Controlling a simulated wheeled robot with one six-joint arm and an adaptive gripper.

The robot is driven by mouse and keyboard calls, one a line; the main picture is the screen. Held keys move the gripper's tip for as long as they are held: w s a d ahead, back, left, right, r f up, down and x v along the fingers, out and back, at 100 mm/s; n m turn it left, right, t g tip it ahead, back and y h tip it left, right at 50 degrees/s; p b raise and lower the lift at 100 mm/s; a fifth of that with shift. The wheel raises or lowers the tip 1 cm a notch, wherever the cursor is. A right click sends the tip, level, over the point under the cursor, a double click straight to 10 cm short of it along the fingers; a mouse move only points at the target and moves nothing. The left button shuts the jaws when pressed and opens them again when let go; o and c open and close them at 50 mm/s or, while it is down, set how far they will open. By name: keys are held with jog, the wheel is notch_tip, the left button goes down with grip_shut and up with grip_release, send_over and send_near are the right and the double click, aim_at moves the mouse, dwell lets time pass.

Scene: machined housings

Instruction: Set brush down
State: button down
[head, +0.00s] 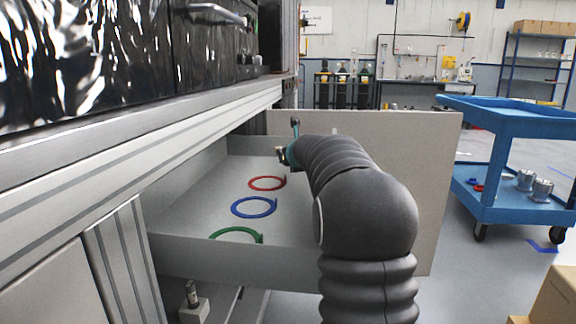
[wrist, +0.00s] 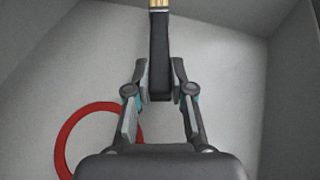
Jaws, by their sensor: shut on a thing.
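The brush (wrist: 159,50) has a dark handle and a tan part at its top edge in the wrist view. My gripper (wrist: 160,82) is shut on the dark handle, with one finger on each side. The pale drawer floor (wrist: 225,75) lies below it; I cannot tell whether the brush touches it. In the head view my gripper (head: 287,155) is over the far part of the open drawer (head: 190,262), small and partly hidden by my arm. The brush is hard to make out there.
Red (head: 267,183), blue (head: 254,207) and green (head: 237,233) rings lie in a row on the drawer floor. The red ring (wrist: 66,140) is left of my gripper in the wrist view. Drawer walls enclose the space. A blue cart (head: 505,155) stands at the right.

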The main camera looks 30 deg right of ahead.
jog(key=shift+r, duration=0.1)
jog(key=shift+f, duration=0.45)
jog(key=shift+f+b, duration=0.2)
jog(key=shift+b, duration=0.1)
jog(key=c, duration=1)
grip_release()
jog(key=shift+s+r+p, duration=0.15)
jog(key=shift+r+p, duration=0.35)
jog(key=shift+r, duration=0.35)
jog(key=v, duration=1.1)
jog(key=shift+s, duration=0.35)
